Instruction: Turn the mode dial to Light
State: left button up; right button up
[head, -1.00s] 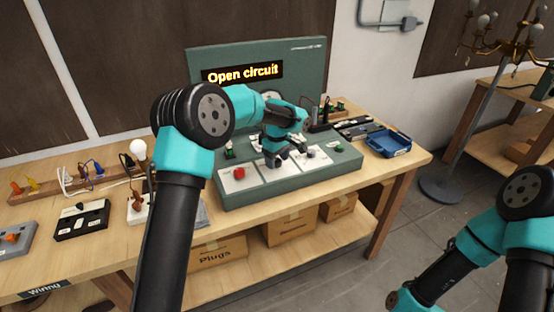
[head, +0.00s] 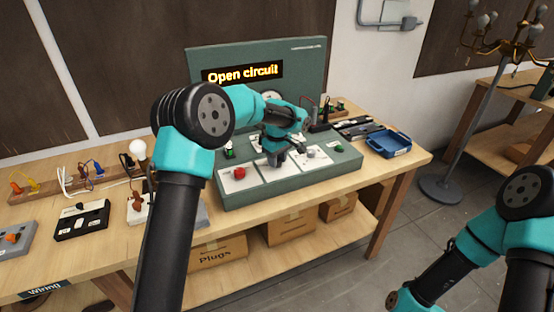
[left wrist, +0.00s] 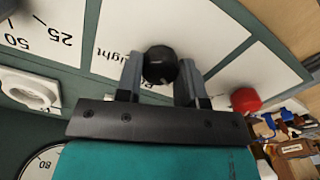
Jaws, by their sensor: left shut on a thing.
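The mode dial is a round black knob (left wrist: 160,65) on a white panel in the left wrist view. Printed lettering ending in "ight" shows beside it; other lettering is partly covered by my gripper. My left gripper (left wrist: 160,80) has one finger on each side of the knob and is shut on it. In the head view my left gripper (head: 274,158) points down at the middle white panel of the green console (head: 290,188) and hides the dial. My right arm is at the lower right, but its gripper does not show.
A red knob (head: 239,173) sits on the panel left of my gripper. A lit display (head: 242,72) behind reads "Open circuit". A blue tray (head: 388,144) lies right of the console. A bulb (head: 138,149) and wiring boards stand at the left.

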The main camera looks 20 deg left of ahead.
pick_arm(q)
jog(key=m, duration=1.8)
jog(key=shift+m, duration=0.4)
jog(key=m, duration=0.4)
jog(key=shift+m, duration=0.3)
jog(key=o, duration=0.9)
notch_tip(320, 180, up, 18)
jog(key=shift+f, duration=0.25)
